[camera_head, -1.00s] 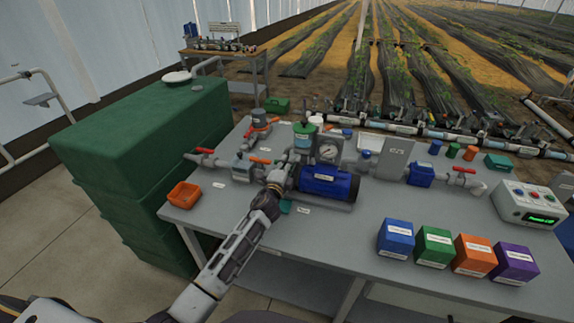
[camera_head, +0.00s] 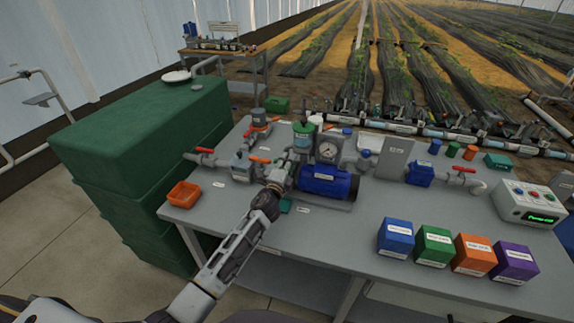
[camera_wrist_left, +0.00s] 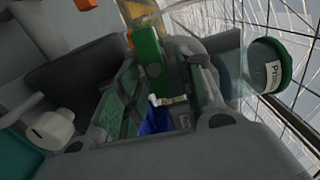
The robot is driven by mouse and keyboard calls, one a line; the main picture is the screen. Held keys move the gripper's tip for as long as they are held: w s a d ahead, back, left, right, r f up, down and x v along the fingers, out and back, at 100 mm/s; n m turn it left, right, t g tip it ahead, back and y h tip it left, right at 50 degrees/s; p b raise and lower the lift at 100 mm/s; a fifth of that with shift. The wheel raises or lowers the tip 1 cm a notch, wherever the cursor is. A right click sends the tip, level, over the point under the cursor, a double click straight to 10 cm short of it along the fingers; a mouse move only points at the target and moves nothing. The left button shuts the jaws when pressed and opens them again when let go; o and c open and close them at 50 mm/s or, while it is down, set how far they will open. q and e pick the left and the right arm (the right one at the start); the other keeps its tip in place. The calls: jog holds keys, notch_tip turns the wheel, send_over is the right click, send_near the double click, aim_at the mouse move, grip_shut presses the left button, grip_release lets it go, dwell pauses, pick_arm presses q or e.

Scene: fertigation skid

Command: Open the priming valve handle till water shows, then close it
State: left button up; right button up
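My left gripper (camera_head: 283,172) is at the left end of the blue pump (camera_head: 328,182), below the priming pot (camera_head: 303,133) with its green lid. The left wrist view shows its two fingers (camera_wrist_left: 165,98) apart, with part of the blue pump (camera_wrist_left: 157,122) in the gap. An upright green bar (camera_wrist_left: 147,52) stands at the fingertips; I cannot tell whether it is the priming valve handle or whether a finger touches it. The clear pot with a green, labelled lid (camera_wrist_left: 270,70) is right of the fingers. No water is clearly visible. My right gripper is out of view.
Orange-handled valves (camera_head: 259,160) and pipework crowd the bench left of the pump. A pressure gauge (camera_head: 328,149) stands behind it. An orange bin (camera_head: 184,194), coloured boxes (camera_head: 434,245) and a control box (camera_head: 530,203) also occupy the grey bench. A green tank (camera_head: 140,130) stands left.

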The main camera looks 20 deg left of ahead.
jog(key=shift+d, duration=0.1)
pick_arm(q)
jog(key=s, duration=1.2)
jog(key=shift+a, duration=0.25)
dwell(0.4)
jog(key=shift+a, duration=0.1)
